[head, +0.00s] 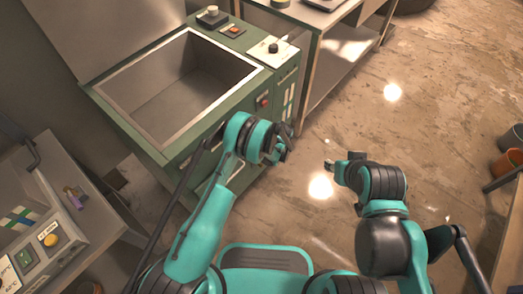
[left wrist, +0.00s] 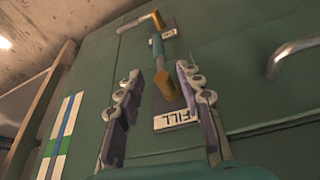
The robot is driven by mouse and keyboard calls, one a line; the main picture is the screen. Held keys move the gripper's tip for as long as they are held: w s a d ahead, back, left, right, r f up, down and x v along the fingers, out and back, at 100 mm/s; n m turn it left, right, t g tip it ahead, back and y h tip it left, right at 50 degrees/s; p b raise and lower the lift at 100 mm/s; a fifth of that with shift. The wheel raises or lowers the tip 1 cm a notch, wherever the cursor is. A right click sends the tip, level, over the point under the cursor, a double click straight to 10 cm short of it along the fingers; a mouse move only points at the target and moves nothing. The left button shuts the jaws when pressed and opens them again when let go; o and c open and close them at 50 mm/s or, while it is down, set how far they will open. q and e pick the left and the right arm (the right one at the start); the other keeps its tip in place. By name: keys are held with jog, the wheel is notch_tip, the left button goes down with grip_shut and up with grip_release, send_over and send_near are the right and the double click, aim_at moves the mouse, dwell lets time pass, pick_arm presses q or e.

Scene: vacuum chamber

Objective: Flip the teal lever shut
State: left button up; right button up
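The teal lever (left wrist: 158,47) shows in the left wrist view on a green panel, between a brass pipe piece above and a brass fitting (left wrist: 166,86) below. A small label sits beside its upper end, and an upside-down FILL label (left wrist: 176,120) sits below the fitting. My left gripper (left wrist: 158,92) is open and empty, its fingers on either side of the fitting in this view; I see no clear contact. In the head view my left gripper (head: 283,146) is at the front of the green cabinet and the lever is hidden. My right gripper (head: 341,163) looks open and empty over the floor.
The green cabinet (head: 140,131) holds an open basin. A curved metal handle (left wrist: 292,52) is to the lever's right in the left wrist view. A control desk (head: 75,238) is at left and a shelf bench (head: 318,45) stands behind. The floor at right is mostly clear.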

pick_arm(q)
jog(key=b+x, duration=0.2)
jog(key=x, duration=0.5)
jog(key=shift+w+a+f+b, duration=0.1)
jog(key=shift+f+b, duration=0.05)
jog(key=shift+b, duration=0.15)
jog(key=shift+c, duration=0.4)
grip_shut()
